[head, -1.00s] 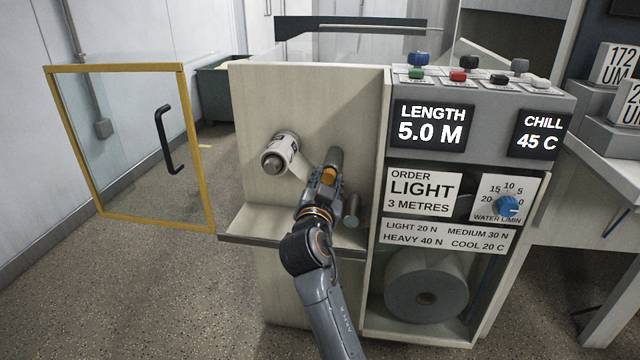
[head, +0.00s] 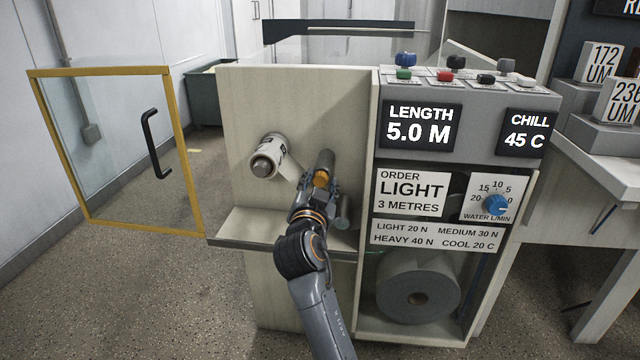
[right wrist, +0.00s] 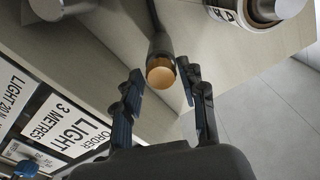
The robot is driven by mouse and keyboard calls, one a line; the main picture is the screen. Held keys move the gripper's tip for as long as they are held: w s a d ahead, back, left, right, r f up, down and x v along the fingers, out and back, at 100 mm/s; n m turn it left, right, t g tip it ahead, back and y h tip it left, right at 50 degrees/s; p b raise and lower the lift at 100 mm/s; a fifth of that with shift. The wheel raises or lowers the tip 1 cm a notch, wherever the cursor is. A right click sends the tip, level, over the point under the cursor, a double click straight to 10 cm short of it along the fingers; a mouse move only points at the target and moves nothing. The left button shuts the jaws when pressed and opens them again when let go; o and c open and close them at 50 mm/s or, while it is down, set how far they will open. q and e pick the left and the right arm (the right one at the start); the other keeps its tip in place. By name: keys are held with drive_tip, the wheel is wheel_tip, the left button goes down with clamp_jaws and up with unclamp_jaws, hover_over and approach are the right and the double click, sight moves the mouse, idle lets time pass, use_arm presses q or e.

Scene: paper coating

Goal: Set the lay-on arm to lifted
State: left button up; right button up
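The lay-on arm seems to be the dark bar ending in an orange-tan knob (head: 321,178) on the machine's pale front panel; the knob also shows in the right wrist view (right wrist: 161,75). My right gripper (head: 316,190) is in front of it. In the right wrist view my right gripper (right wrist: 163,88) is open, with a finger to each side of the knob and gaps visible. Whether the knob is fully between the fingertips I cannot tell. The gripper hides part of the bar in the head view. My left gripper is not in view.
A white labelled roll (head: 268,157) sticks out left of the knob, and a grey roller (head: 343,213) lies just below right. A ledge (head: 240,228) runs beneath. The yellow-framed guard door (head: 185,150) stands open at left. A control panel (head: 460,160) is at right.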

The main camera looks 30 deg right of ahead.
wheel_tip(320, 180, up, 10)
idle(0.5)
drive_tip(key=shift+f, duration=0.1)
